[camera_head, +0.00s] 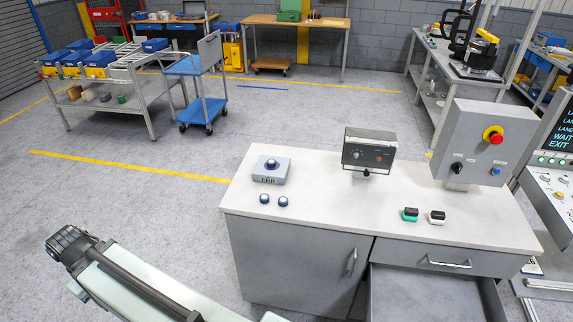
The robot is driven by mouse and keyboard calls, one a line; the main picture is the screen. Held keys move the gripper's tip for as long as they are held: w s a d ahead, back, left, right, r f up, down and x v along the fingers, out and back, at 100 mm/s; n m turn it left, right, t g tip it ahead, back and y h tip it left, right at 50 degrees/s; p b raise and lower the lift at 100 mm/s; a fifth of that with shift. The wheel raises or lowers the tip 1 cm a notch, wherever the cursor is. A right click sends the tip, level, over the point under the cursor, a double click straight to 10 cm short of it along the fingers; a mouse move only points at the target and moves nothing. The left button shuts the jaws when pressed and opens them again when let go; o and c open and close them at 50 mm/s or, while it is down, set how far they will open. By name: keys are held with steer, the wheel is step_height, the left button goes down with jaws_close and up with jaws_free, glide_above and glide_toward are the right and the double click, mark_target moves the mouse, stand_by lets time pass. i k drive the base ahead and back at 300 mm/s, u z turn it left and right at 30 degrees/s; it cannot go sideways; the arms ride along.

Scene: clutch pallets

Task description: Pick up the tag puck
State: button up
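Two small round dark-blue pucks stand side by side on the near left part of the grey cabinet's white top (330,215): a left one (264,199) and a right one (283,201). A third round dark-blue piece (271,163) sits on top of a grey block (270,174) with dark lettering, just behind them. I cannot tell which of these is the tag puck. My arm shows at the lower left, apart from the cabinet. No gripper fingers show in this view.
A drawer (425,295) stands open at the cabinet's front right. A control box (369,150), a green-and-black piece (410,214), a white-and-black piece (436,217) and a grey box with a red button (484,140) are on the top. Floor left of the cabinet is clear.

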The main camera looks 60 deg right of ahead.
mark_target(271, 163)
steer(key=z, duration=0.25)
steer(key=i, duration=1)
steer(key=u, duration=0.05)
